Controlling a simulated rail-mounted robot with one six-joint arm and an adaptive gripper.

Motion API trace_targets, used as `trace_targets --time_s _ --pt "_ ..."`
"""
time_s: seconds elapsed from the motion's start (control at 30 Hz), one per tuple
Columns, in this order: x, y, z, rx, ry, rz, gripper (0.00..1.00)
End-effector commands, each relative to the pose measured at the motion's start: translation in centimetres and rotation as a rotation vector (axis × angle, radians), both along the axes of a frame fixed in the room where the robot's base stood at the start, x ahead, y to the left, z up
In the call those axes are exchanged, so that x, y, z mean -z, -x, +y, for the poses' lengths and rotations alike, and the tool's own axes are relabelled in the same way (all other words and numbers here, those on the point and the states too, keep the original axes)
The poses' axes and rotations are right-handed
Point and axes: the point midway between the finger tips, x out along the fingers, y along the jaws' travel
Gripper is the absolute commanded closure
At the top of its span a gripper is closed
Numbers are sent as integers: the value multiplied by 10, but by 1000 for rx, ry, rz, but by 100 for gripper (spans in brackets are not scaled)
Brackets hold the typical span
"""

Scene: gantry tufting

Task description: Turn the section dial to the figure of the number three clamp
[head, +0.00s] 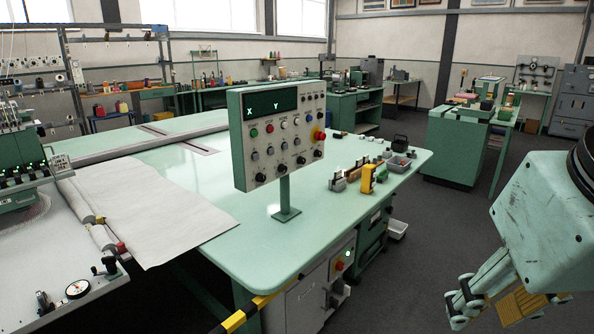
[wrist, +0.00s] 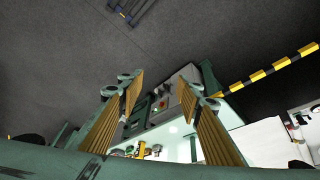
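The control panel (head: 283,135) stands on a post on the mint table, with a dark X/Y display and rows of buttons and knobs. Several black knobs run along its lower edge. I cannot tell which is the section dial; its markings are too small to read. A round white gauge (head: 77,289) and small black clamp-like fittings (head: 106,267) sit on the frame at lower left; no clamp numbers are readable. My gripper (head: 490,305) hangs low at the right, well apart from the panel. In the wrist view its two ribbed tan fingers (wrist: 163,88) are spread and empty.
The mint table (head: 230,250) carries small tools and a yellow block (head: 368,180) at its right side. A cabinet (head: 325,290) with a red knob sits below its front. A yellow-black striped bar (head: 242,314) projects there. Open grey floor lies between table and gripper.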

Motion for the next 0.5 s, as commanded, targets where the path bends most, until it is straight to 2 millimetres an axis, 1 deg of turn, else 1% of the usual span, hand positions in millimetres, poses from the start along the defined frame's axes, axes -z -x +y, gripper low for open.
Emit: trace_targets --time_s 0.03,0.17,0.5 --pt "-3 -13 -2 0 8 -10 67" --pt "-13 -50 -9 -5 31 -53 67" --pt "-36 -153 -24 -32 87 -174 67"
